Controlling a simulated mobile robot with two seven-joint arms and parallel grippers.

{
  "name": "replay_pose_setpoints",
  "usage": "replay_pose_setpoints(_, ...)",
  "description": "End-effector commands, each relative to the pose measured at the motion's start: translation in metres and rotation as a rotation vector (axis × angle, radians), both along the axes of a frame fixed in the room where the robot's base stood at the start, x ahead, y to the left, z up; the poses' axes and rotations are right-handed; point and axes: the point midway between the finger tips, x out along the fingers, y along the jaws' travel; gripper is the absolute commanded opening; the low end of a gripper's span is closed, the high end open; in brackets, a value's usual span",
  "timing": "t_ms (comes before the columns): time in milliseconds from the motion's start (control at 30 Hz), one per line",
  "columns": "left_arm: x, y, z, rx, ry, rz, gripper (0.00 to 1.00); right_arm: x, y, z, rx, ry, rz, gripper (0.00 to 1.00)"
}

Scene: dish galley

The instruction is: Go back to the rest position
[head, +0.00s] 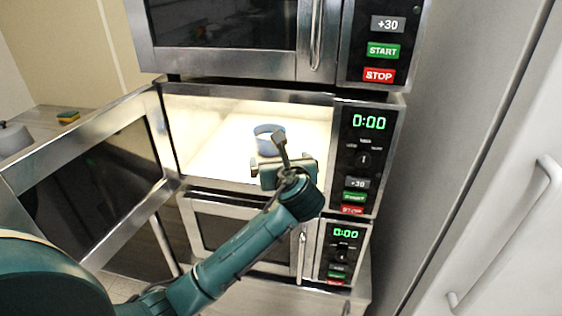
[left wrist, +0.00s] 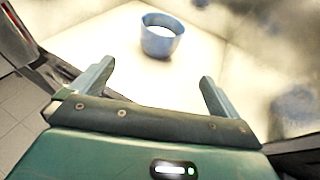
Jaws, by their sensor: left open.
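My left gripper (head: 283,160) is at the mouth of the open middle microwave (head: 245,95). In the left wrist view its two fingers (left wrist: 155,88) are spread apart with nothing between them. A blue bowl or cup (head: 262,138) stands upright inside the lit microwave, beyond the gripper. It also shows in the left wrist view (left wrist: 160,36), apart from the fingertips. My left arm reaches in from the lower left of the head view. My right gripper is in neither view.
The microwave's door (head: 90,185) hangs open on the left, close to my arm. Shut microwaves sit above (head: 225,35) and below (head: 240,235). A white door or cabinet with handles (head: 510,220) stands at right. A sponge (head: 68,117) lies on the counter at far left.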

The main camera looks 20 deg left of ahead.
Motion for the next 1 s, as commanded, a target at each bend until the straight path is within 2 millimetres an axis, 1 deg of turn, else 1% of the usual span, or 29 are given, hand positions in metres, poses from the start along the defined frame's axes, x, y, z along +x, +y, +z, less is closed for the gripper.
replay_pose_setpoints(333, -0.001, 0.000, -0.001, -0.004, -0.001, 0.001, 1.00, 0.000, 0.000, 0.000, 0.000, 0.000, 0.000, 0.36)
replay_pose_setpoints(367, -0.002, 0.000, -0.003, -0.014, -0.001, 0.003, 1.00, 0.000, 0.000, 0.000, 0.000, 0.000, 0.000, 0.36)
replay_pose_setpoints(467, -0.012, -0.002, -0.019, -0.114, -0.012, 0.021, 1.00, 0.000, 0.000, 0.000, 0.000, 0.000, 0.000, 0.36)
replay_pose_setpoints(567, -0.036, -0.006, -0.050, -0.337, -0.040, 0.083, 1.00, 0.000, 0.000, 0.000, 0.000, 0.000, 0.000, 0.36)
replay_pose_setpoints(600, -0.050, -0.008, -0.065, -0.452, -0.054, 0.125, 1.00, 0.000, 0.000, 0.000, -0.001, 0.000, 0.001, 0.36)
replay_pose_setpoints(667, -0.073, -0.012, -0.088, -0.638, -0.076, 0.204, 1.00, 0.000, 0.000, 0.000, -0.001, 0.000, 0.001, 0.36)
replay_pose_setpoints(700, -0.089, -0.014, -0.102, -0.759, -0.092, 0.269, 1.00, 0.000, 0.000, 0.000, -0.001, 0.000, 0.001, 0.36)
replay_pose_setpoints(767, -0.114, -0.018, -0.121, -0.937, -0.116, 0.380, 1.00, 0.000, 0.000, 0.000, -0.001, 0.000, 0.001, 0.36)
replay_pose_setpoints(800, -0.131, -0.021, -0.131, -1.050, -0.135, 0.462, 1.00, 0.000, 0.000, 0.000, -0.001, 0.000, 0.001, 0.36)
replay_pose_setpoints(867, -0.158, -0.025, -0.146, -1.212, -0.163, 0.600, 1.00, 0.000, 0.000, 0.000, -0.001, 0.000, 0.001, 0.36)
replay_pose_setpoints(900, -0.176, -0.027, -0.154, -1.309, -0.182, 0.697, 1.00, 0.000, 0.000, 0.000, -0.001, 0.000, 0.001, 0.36)
replay_pose_setpoints(1000, -0.216, -0.032, -0.168, -1.511, -0.238, 0.943, 1.00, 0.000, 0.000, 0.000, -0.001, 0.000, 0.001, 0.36)
